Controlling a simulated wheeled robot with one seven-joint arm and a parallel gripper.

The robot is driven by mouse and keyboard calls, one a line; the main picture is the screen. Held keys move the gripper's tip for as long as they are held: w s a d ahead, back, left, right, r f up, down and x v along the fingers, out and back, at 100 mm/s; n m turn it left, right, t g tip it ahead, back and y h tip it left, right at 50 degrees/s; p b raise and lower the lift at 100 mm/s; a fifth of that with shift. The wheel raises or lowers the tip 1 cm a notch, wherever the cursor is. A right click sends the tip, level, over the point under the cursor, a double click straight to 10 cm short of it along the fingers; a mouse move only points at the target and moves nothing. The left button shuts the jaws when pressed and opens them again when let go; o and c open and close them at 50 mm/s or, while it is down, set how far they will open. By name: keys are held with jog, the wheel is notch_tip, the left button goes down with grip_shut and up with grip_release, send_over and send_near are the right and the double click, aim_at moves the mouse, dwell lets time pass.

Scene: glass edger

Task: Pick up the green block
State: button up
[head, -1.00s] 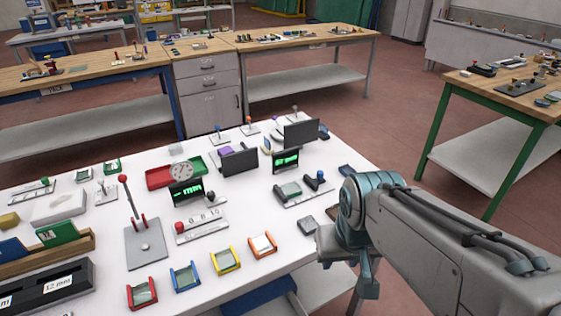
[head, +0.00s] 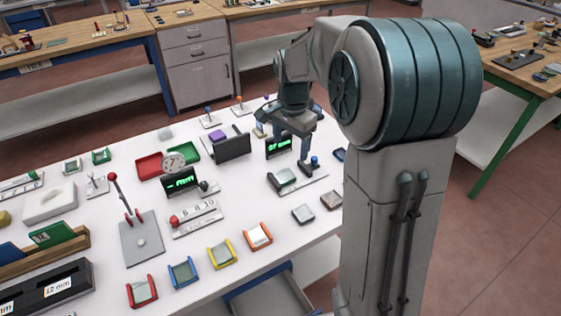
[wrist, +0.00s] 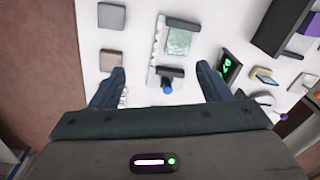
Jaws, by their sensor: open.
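A pale green, glassy block (head: 285,178) lies on a light rail fixture (head: 309,183) at the right of the white table. In the wrist view the block (wrist: 179,42) lies flat between a dark bar (wrist: 183,24) and a dark clamp with a blue knob (wrist: 167,87). My gripper (head: 290,150) is open and empty, above and behind the fixture in the head view. In the wrist view my gripper (wrist: 161,75) straddles the clamp, with the block beyond the fingertips. The fingers touch nothing that I can make out.
A green-lit display (head: 279,147) stands close to my gripper; it also shows in the wrist view (wrist: 230,65). A dark screen (head: 232,147) is to the left. Grey square pieces (head: 303,213) lie in front. Coloured holders (head: 221,254) line the front edge.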

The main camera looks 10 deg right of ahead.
jog(key=w+f+m+p, duration=0.1)
jog(key=w+f+m, duration=0.15)
jog(key=w, duration=0.35)
jog(key=p, duration=0.1)
send_over(287, 174)
jog(key=shift+m+g, duration=0.3)
jog(key=shift+m, duration=0.15)
notch_tip(287, 174, down, 8)
jog(key=shift+w+a+f, duration=0.1)
jog(key=shift+f+p, duration=0.95)
jog(key=shift+f, duration=1.75)
jog(key=c, duration=1.1)
jog(key=shift+r, duration=0.1)
jog(key=shift+c, duration=0.2)
